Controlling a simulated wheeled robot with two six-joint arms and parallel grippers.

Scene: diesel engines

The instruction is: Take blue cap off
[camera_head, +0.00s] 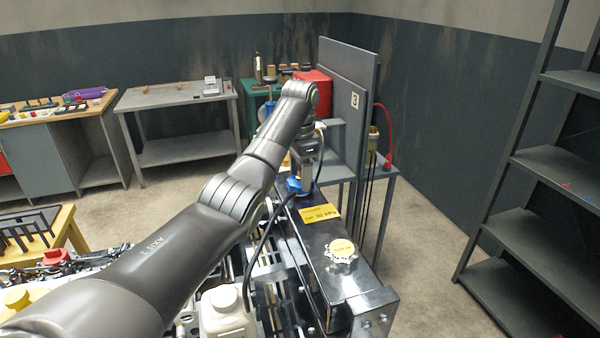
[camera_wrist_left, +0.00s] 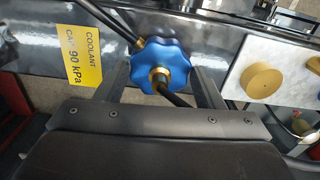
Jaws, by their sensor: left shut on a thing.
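The blue cap (camera_wrist_left: 161,66) is a scalloped knob with a brass centre, on the dark engine top. It also shows in the head view (camera_head: 297,186), partly hidden under my left gripper. My left gripper (camera_head: 301,182) points down at the cap and is shut on it. In the left wrist view its two fingers (camera_wrist_left: 162,82) stand on either side of the cap. A black hose passes by the cap. I cannot tell whether the cap is seated or lifted. My right gripper is not in view.
A yellow coolant cap label (camera_wrist_left: 79,55) lies beside the cap. A white scalloped cap (camera_head: 341,252) stands nearer on the engine. A grey panel stand (camera_head: 348,90) rises behind. A white reservoir (camera_head: 226,312) is at the front. Shelves (camera_head: 550,165) stand at right, with free floor between.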

